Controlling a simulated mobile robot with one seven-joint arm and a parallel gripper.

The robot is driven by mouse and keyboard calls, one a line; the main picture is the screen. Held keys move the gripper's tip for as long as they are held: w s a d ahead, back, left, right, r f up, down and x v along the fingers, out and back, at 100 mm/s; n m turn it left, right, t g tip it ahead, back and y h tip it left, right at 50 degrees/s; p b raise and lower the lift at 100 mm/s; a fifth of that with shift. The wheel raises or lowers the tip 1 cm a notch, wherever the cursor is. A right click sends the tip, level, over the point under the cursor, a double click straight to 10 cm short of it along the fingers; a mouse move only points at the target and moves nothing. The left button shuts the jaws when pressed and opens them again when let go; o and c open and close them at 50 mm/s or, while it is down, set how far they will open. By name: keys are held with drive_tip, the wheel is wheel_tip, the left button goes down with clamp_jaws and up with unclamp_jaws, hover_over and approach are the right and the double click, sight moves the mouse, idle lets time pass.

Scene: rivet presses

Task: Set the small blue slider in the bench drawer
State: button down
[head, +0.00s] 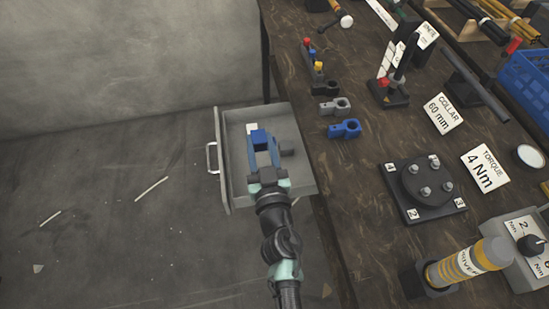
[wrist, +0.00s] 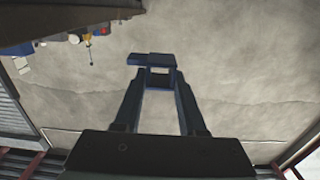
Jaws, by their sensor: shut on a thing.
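The bench drawer (head: 306,190) is pulled out from the left side of the bench, with its handle facing left. My gripper (head: 262,147) is over the drawer, its fingers pointing away from me. In the wrist view my gripper (wrist: 159,76) is shut on a small blue slider (wrist: 150,59) at its fingertips; a part of it sticks out to the left. The slider's top (head: 260,136) shows in the head view. I cannot tell how high above the drawer floor it is. Another blue clamp-like piece (head: 345,129) lies on the bench beside a grey one (head: 334,106).
The bench top (head: 350,190) runs along the drawer's right side. On it are a round fixture with bolts (head: 427,182), label cards (head: 443,114), a yellow-striped cylinder (head: 470,262) and a blue crate (head: 528,78). A white piece (head: 251,127) is in the drawer. The floor at left is open.

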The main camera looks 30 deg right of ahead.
drive_tip(key=shift+a+f+b, duration=0.1)
drive_tip(key=shift+f+b, duration=4.4)
drive_tip(key=shift+f, duration=0.3)
drive_tip(key=shift+f+b, duration=0.6)
drive_tip(key=shift+f, duration=0.05)
drive_tip(key=shift+c, duration=2.4)
unclamp_jaws()
drive_tip(key=shift+r, duration=0.1)
drive_tip(key=shift+r+p, duration=0.25)
drive_tip(key=shift+p, duration=0.1)
drive_tip(key=p+v, duration=0.2)
drive_tip(key=v, duration=1)
drive_tip(key=shift+r, duration=0.35)
